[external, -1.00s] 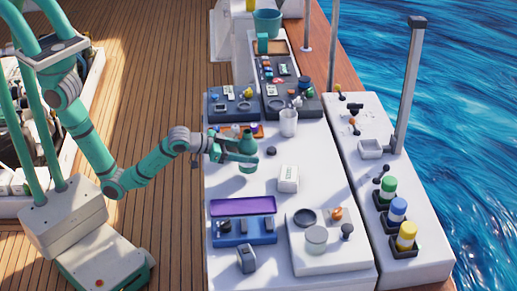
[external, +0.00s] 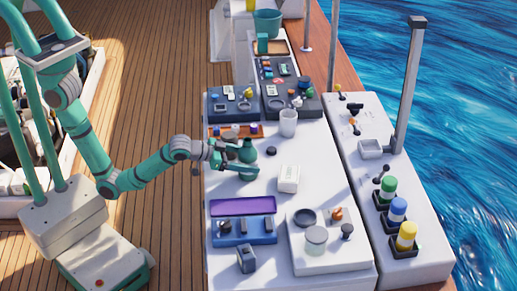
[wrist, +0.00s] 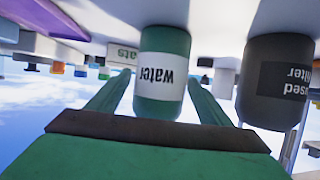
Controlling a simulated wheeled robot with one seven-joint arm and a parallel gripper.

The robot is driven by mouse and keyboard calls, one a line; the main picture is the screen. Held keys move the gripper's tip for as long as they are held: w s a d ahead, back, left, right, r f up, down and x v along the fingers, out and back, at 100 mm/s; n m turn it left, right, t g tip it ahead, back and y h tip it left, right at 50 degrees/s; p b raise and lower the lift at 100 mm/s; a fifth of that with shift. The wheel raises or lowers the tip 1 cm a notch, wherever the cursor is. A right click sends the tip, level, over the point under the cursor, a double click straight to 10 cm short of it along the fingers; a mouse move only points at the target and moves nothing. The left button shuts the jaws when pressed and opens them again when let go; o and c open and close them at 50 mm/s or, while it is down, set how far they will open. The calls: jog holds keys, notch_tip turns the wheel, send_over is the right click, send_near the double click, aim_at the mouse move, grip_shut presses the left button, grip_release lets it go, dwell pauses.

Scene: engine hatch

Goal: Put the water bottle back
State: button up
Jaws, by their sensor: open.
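In the wrist view, which is upside down, the bottle (wrist: 162,75) sits between my gripper's fingers (wrist: 160,92), with a gap on both sides. The fingers partly hide the bottle in the external view.
A cup-like container (external: 288,122) stands behind and right of the bottle. A dark labelled container (wrist: 275,80) is close beside my gripper in the wrist view. A white box (external: 289,178) is to the right. A blue case with a purple lid (external: 243,207) lies in front.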

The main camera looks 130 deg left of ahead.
jog(key=shift+r, duration=0.2)
jog(key=v, duration=1.2)
jog(key=shift+f, duration=0.15)
